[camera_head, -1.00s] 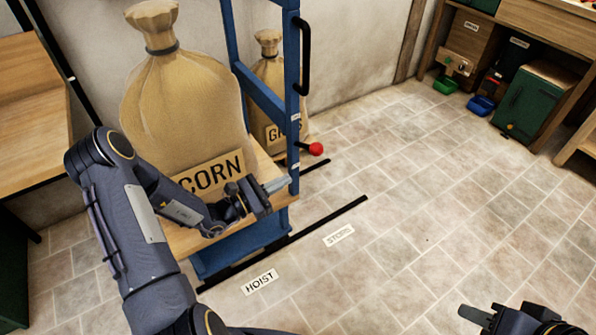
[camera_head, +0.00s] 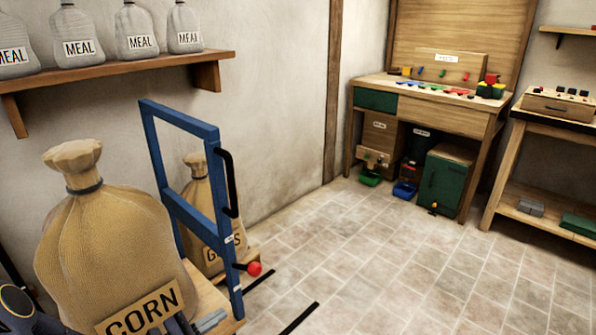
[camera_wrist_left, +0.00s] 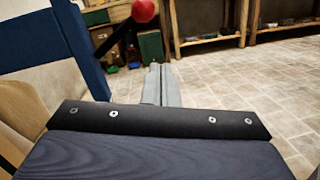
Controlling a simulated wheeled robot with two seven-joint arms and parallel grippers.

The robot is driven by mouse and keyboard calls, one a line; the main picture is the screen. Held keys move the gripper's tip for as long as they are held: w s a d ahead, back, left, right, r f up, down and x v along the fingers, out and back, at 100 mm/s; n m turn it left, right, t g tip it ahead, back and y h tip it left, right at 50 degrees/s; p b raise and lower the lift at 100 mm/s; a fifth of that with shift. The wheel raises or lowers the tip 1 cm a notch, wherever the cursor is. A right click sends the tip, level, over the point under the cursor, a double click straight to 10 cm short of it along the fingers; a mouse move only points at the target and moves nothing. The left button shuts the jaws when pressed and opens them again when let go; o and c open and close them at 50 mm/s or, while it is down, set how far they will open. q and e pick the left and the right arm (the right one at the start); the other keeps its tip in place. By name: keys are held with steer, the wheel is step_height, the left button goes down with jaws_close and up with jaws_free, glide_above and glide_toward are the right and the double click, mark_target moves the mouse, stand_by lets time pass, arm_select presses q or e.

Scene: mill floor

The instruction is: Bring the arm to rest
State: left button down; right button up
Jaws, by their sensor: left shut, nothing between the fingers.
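My left gripper (camera_head: 208,321) shows at the bottom of the head view, in front of the corn sack (camera_head: 105,240) and beside the blue hoist frame (camera_head: 185,205). Its grey fingers lie together in the left wrist view (camera_wrist_left: 162,85), shut with nothing between them. A bit of my left arm shows at the lower left corner of the head view; the rest is out of frame. My right gripper is not in view.
A red-knobbed lever (camera_head: 254,269) sticks out from the hoist close to my left gripper. A second sack (camera_head: 199,235) stands behind the frame. A shelf (camera_head: 120,82) holds meal sacks. A wooden workbench (camera_head: 430,95) stands at the back. Open tiled floor (camera_head: 390,260) lies to the right.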

arm_select(q)
steer(key=s+d+r+m+g, duration=0.9)
steer(key=s+r+m+g, duration=0.25)
steer(key=s+m, duration=0.2)
steer(key=s+a+r+m+t+y, duration=0.2)
steer(key=s+a+m+t+y, duration=0.3)
steer(key=s+m+y, duration=0.45)
step_height(320, 180, up, 22)
steer(key=g+p, duration=0.1)
steer(key=p, duration=2)
steer(key=shift+s+a+f+n, duration=0.25)
steer(key=shift+s+a+n, duration=0.05)
steer(key=shift+s+a, duration=0.1)
steer(key=shift+a, duration=0.1)
